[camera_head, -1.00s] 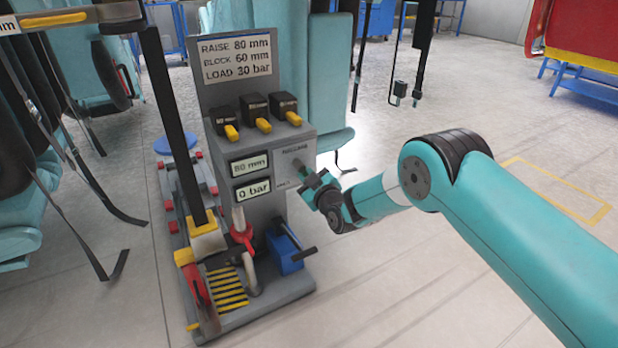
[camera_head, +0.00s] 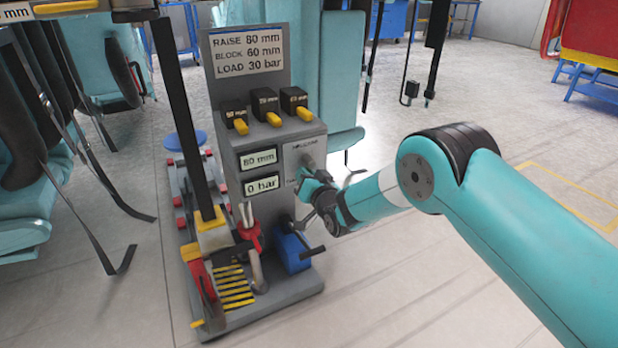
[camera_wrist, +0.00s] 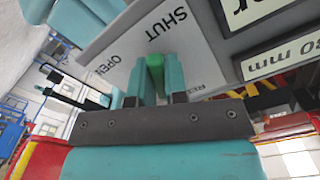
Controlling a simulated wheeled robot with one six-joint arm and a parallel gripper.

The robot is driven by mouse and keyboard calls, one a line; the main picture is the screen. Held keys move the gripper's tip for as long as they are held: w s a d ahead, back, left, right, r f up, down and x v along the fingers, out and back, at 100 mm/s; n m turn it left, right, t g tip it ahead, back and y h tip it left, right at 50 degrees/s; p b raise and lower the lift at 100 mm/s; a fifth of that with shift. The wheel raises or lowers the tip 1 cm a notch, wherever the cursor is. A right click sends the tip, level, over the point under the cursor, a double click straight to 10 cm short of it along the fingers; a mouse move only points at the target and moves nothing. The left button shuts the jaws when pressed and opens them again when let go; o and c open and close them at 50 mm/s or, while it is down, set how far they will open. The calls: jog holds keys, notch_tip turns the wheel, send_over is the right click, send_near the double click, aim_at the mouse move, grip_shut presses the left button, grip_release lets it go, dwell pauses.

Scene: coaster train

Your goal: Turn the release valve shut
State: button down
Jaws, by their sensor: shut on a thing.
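The release valve's green handle (camera_wrist: 155,68) is between the two teal fingers of my gripper (camera_wrist: 157,82) in the wrist view. The fingers are shut on it, and they hide part of it. The pale valve plate (camera_wrist: 200,58) behind it carries the words SHUT and OPEN. In the head view my gripper (camera_head: 310,183) is at the right side of the grey station's front face, below the top of the panel (camera_head: 308,150). The handle cannot be made out there behind the fingers.
The station has a sign (camera_head: 247,50), several black boxes with yellow levers (camera_head: 268,108), and displays reading 80 mm (camera_head: 258,159) and 0 bar (camera_head: 262,185). A blue block with a dark lever (camera_head: 291,252) sits below my gripper. Straps hang at left.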

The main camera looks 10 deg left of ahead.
jog(key=shift+s+a+r+m, duration=0.15)
jog(key=shift+a+m, duration=0.05)
jog(key=shift+m, duration=0.7)
jog(key=shift+s+a+r+m, duration=0.15)
jog(key=shift+a+m, duration=0.05)
jog(key=shift+m, duration=0.7)
jog(key=c, duration=1.1)
grip_release()
jog(key=shift+c, duration=0.2)
jog(key=shift+s, duration=0.1)
jog(key=b+v, duration=1.1)
jog(key=v, duration=0.6)
jog(key=shift+b, duration=0.3)
jog(key=shift+s+d+r, duration=0.1)
jog(key=shift+d, duration=0.05)
